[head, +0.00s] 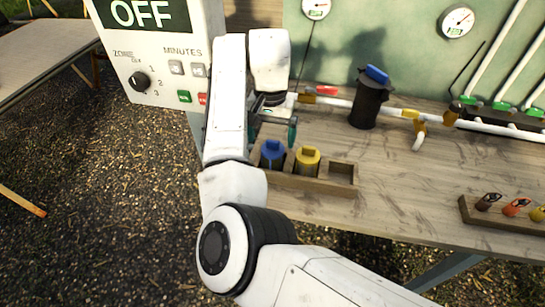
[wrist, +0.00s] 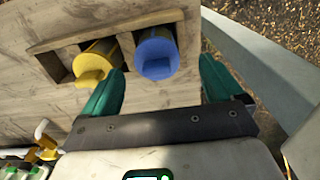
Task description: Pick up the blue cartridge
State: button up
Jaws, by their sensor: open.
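The blue cartridge (head: 272,154) stands in the left part of a wooden rack (head: 335,186) on the bench, with a yellow cartridge (head: 307,160) to its right. In the wrist view the blue cartridge (wrist: 157,58) shows its round body between the two green fingers. My gripper (wrist: 162,66) is open and empty, with one finger on each side of the blue cartridge. The left finger is close to the yellow cartridge (wrist: 92,66). In the head view my gripper (head: 272,133) is partly hidden behind my arm. I cannot tell whether the fingers touch the cartridge.
The rack's right slot (head: 341,172) is empty. A black canister (head: 368,103) with a blue top stands behind on the bench, near white pipes with a yellow valve (head: 411,113). A control box (head: 160,60) reading OFF is at upper left.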

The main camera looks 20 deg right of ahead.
aim_at(273, 140)
jog(key=shift+d+f+p, duration=0.2)
jog(key=shift+f+p, duration=0.1)
jog(key=shift+f, duration=1.9)
jog(key=c, duration=1.2)
jog(key=shift+o, duration=0.2)
notch_tip(273, 140, up, 10)
jog(key=shift+r+b, duration=0.1)
jog(key=shift+b, duration=0.5)
jog(key=shift+r, duration=0.1)
jog(key=shift+r+p, duration=2.35)
jog(key=shift+p, duration=0.6)
